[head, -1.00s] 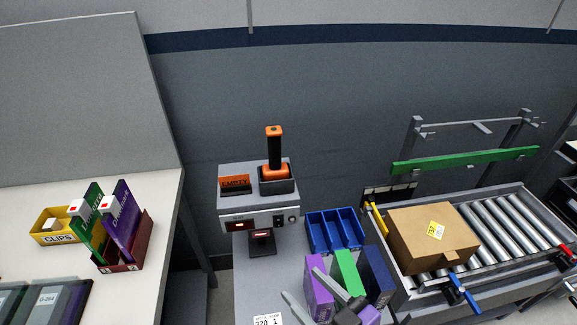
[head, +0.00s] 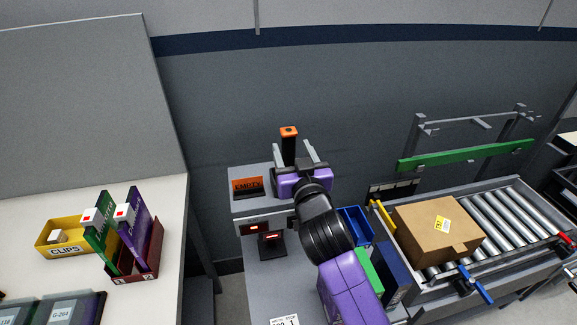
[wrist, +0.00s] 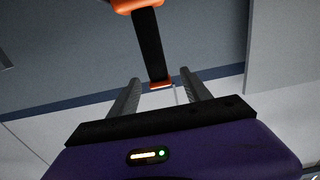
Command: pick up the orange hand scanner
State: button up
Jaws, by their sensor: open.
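The orange hand scanner (head: 289,132) stands upright, its orange end cap and black handle showing above my gripper in the head view. Its lower part and its cradle are hidden behind my gripper and arm. My gripper (head: 292,152) is open, with one finger to each side of the handle in the picture. In the wrist view the scanner's black handle (wrist: 150,45) runs down from an orange part at the top edge, and its orange end cap lies between the two open fingers of my gripper (wrist: 161,82). I see no finger touching it.
An orange holder marked EMPTY (head: 247,187) stands left of the scanner on the grey stand (head: 250,206). A blue bin (head: 355,222) and upright binders are close at right. A cardboard box (head: 425,235) sits on a roller conveyor. The grey wall is behind.

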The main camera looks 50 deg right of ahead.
aim_at(290, 140)
jog(key=p+x, duration=0.2)
jog(key=x, duration=0.2)
jog(key=shift+d+r, duration=0.15)
jog(key=shift+d, duration=0.15)
jog(key=shift+w+d, duration=0.3)
jog(key=shift+w, duration=0.25)
grip_shut()
dwell(0.7)
